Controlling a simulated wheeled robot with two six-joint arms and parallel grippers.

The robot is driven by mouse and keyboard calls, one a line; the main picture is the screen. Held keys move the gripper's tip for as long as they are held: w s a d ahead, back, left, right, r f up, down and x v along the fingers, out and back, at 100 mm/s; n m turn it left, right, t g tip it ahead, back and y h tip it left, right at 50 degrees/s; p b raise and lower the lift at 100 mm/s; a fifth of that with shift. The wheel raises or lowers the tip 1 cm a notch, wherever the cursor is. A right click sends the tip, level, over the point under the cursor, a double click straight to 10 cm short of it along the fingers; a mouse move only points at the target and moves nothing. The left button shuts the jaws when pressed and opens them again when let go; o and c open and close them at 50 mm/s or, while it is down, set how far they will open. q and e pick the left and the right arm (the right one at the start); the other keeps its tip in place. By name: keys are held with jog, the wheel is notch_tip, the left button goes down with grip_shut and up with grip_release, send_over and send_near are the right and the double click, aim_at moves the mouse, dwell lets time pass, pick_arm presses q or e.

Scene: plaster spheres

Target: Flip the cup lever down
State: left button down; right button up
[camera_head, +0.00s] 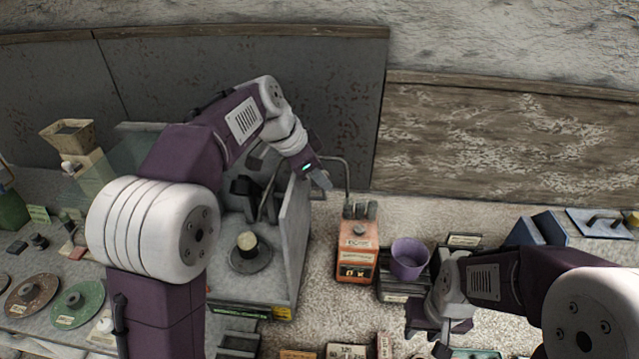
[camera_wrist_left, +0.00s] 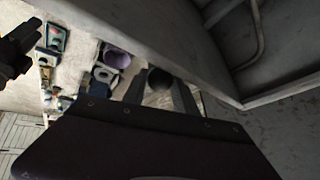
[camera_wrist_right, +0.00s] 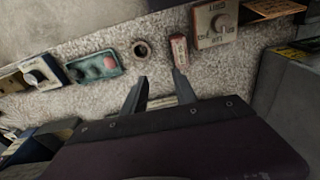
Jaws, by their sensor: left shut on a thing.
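My left gripper (camera_head: 321,181) is above the right wall of the grey open-topped booth (camera_head: 292,235), beside a thin bent metal rod (camera_head: 347,172). In the left wrist view its fingers (camera_wrist_left: 160,88) are closed around a dark round knob (camera_wrist_left: 160,78), which I take to be the lever's end. The rest of the lever is hidden, and its angle cannot be told. A purple cup (camera_head: 408,262) stands on a dark stand right of the orange box (camera_head: 357,250). My right gripper (camera_head: 430,338) is open and empty above the counter, in front of the cup.
Inside the booth is a round disc (camera_head: 249,259) with a pale-topped post. Left of it lie a green disc (camera_head: 80,306) and a brown disc (camera_head: 31,295). Several small labelled boxes line the front edge. Speckled counter between the booth and orange box is clear.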

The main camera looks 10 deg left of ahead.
jog(key=shift+w+f, duration=0.1)
jog(key=shift+f, duration=0.4)
